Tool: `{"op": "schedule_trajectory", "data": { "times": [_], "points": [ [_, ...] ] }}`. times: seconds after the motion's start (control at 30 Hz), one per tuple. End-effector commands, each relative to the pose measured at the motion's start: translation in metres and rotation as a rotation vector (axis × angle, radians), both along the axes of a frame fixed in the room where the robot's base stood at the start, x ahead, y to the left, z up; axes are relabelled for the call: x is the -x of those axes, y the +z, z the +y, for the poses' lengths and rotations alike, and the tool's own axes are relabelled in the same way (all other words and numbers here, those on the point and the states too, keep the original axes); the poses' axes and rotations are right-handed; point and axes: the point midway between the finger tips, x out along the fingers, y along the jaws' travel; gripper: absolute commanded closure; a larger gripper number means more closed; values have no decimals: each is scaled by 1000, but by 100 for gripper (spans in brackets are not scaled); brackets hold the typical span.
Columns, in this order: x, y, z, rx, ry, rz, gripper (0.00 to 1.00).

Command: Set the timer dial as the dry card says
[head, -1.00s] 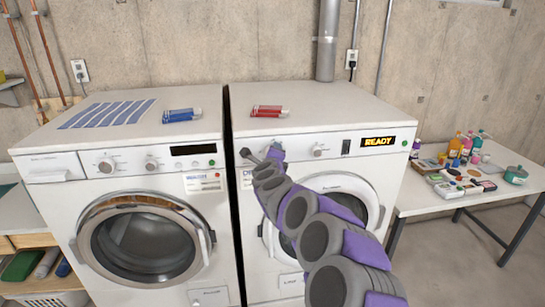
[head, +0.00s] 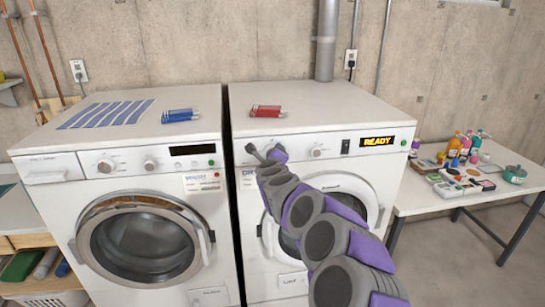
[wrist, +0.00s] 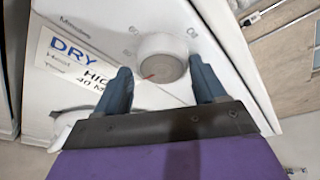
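My gripper (head: 265,151) is at the left part of the right-hand machine's front panel. In the wrist view my gripper (wrist: 161,75) is open, its two dark blue fingers on either side of a white round dial (wrist: 163,55); I cannot tell whether either touches it. A red pointer mark shows at the dial's lower left. "Off" is printed at its upper right, with small blurred figures at its left. The dry card (wrist: 70,65) beside it reads DRY, Heat HIGH, Time 40 M; my left finger hides part. The card also shows in the head view (head: 247,179).
The right-hand machine (head: 345,110) has another dial (head: 316,152) and a display (head: 380,142) reading READY. The left-hand machine (head: 60,215) has its own dials and card. Red packets (head: 267,111) and blue packets (head: 181,115) lie on top. A cluttered table (head: 425,206) stands right.

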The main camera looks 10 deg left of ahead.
Motion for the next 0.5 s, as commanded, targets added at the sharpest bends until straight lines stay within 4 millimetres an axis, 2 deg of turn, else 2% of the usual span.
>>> {"op": "schedule_trajectory", "data": {
  "times": [0.03, 0.2, 0.5],
  "points": [
    [0, -2, 2, 2, 4, 4, 31],
    [1, 1, 3, 2, 4, -2, 16],
    [3, 5, 1, 1, 2, -7, 16]
  ]
}}
